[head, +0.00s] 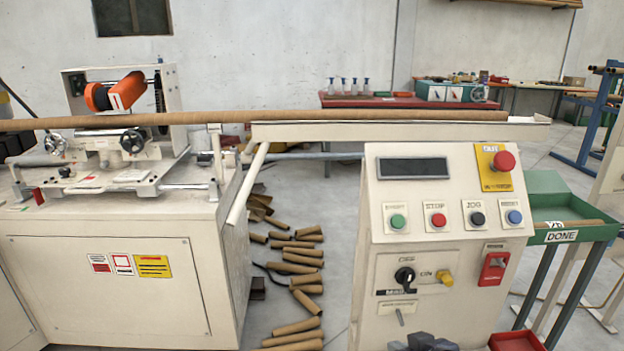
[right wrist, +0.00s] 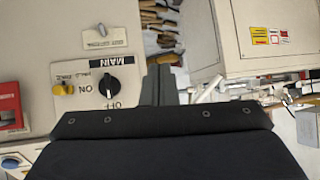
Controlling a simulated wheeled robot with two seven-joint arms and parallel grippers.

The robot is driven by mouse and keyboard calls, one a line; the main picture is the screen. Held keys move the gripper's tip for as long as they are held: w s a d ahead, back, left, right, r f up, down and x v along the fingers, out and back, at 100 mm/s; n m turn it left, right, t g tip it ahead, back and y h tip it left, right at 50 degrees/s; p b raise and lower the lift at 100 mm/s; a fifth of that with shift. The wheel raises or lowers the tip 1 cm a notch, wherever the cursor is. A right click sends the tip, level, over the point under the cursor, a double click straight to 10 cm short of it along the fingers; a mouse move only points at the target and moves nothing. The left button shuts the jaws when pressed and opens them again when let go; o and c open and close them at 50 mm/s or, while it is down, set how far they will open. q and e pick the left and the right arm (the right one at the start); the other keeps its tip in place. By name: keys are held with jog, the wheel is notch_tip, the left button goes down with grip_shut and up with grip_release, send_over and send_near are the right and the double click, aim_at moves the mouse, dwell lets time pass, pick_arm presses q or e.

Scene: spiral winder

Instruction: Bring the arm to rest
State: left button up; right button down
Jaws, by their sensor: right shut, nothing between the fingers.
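My right gripper (head: 424,342) shows as a dark shape at the bottom edge of the head view, in front of the lower part of the control cabinet (head: 372,300). In the right wrist view its dark fingers (right wrist: 159,84) are together with nothing between them. They point past the side of the panel, with clear space between them and the black main switch (right wrist: 108,84). That switch also shows in the head view (head: 404,276), above the gripper. My left gripper is in neither view.
The panel carries a red emergency button (head: 503,160) and several coloured push buttons. A long brown tube (head: 330,116) lies across the winder and the trough. Tube pieces (head: 298,258) litter the floor. A green DONE tray (head: 572,229) stands at right.

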jog(key=s+d+r+m+g, duration=0.1)
jog(key=s+d+m+g, duration=0.1)
jog(key=s, duration=0.7)
jog(key=s+d+r+m+g, duration=0.2)
jog(key=s, duration=0.8)
notch_tip(320, 180, up, 15)
jog(key=p, duration=1.5)
jog(key=shift+s+y+p, duration=0.25)
jog(key=shift+y+p, duration=0.05)
jog(key=shift+p, duration=0.05)
jog(key=shift+d, duration=0.1)
